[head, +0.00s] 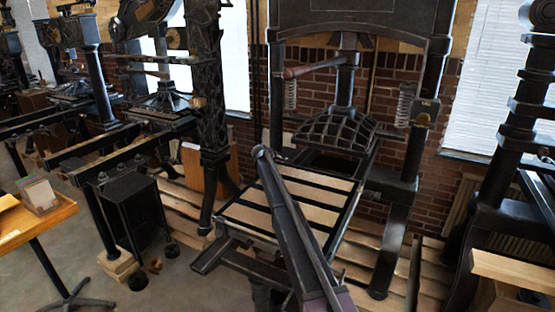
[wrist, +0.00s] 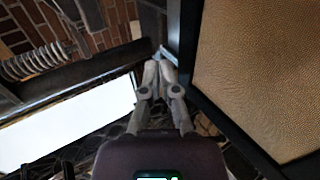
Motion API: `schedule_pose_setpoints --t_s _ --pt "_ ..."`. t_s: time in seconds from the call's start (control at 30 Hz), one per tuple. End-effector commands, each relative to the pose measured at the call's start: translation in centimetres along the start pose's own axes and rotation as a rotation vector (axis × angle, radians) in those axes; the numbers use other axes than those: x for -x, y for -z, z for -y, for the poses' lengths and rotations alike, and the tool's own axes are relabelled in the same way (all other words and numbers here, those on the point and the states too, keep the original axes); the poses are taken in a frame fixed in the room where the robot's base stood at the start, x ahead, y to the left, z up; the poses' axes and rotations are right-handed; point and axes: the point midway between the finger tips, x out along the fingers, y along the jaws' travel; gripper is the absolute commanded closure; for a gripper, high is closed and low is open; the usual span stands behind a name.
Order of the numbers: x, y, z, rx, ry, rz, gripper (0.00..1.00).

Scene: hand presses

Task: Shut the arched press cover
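The press cover (head: 296,225) appears as a dark, narrow raised frame, seen nearly edge-on and leaning over the press bed (head: 290,192). In the wrist view a tan, textured panel in a dark frame, probably this cover (wrist: 262,65), fills the right side. My gripper (wrist: 158,62) has its two grey fingers close together, tips beside the left edge of that frame. I cannot tell whether a thin part of the frame is between them. In the head view only part of my gripper's purple body shows at the bottom, and its fingertips are hidden.
A ribbed dark platen (head: 333,132) hangs above the far end of the bed. Thick press uprights (head: 405,180) stand to the right, and another press (head: 210,110) stands to the left. A small wooden table (head: 35,222) is at the far left.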

Motion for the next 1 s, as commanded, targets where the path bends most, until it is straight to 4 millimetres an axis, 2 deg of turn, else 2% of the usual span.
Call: schedule_pose_setpoints --t_s 0.2,1.0 --pt "1.1 0.1 -2.1 0.001 -0.006 -0.003 1.00" --pt "4.5 0.2 -7.9 0.002 -0.011 -0.006 1.00"
